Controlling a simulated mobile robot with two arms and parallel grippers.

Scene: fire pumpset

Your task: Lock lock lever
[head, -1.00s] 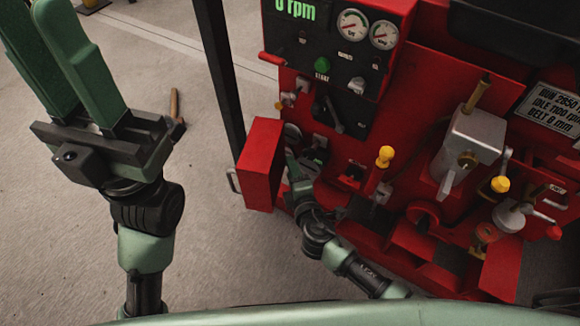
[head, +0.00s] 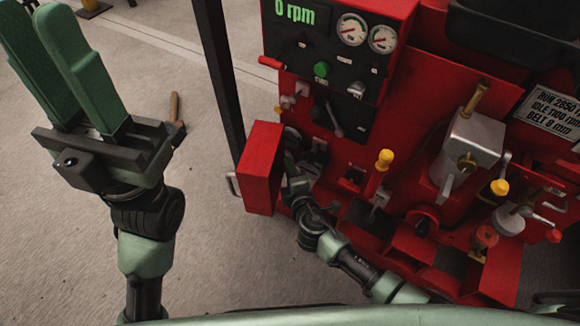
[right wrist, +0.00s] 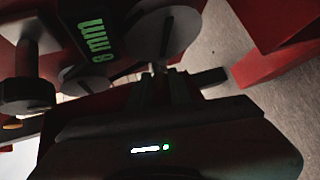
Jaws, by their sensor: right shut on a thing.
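My right gripper (head: 291,160) is at the lower left of the red pumpset (head: 400,90), beside a red box-like panel (head: 262,165). Its fingers (right wrist: 166,88) show dark in the right wrist view, shut on a thin grey lever (right wrist: 163,62) below a grey disc (right wrist: 165,30). This appears to be the lock lever; the fingers and shadow hide most of it. My left gripper (head: 32,14) is raised at the upper left of the head view, open and empty, away from the pumpset.
A black post (head: 222,80) stands left of the pumpset. A yellow-topped lever (head: 384,160) and a metal block with a brass fitting (head: 468,145) are right of my right arm. A wooden-handled tool (head: 174,108) lies on the floor. The floor at left is mostly clear.

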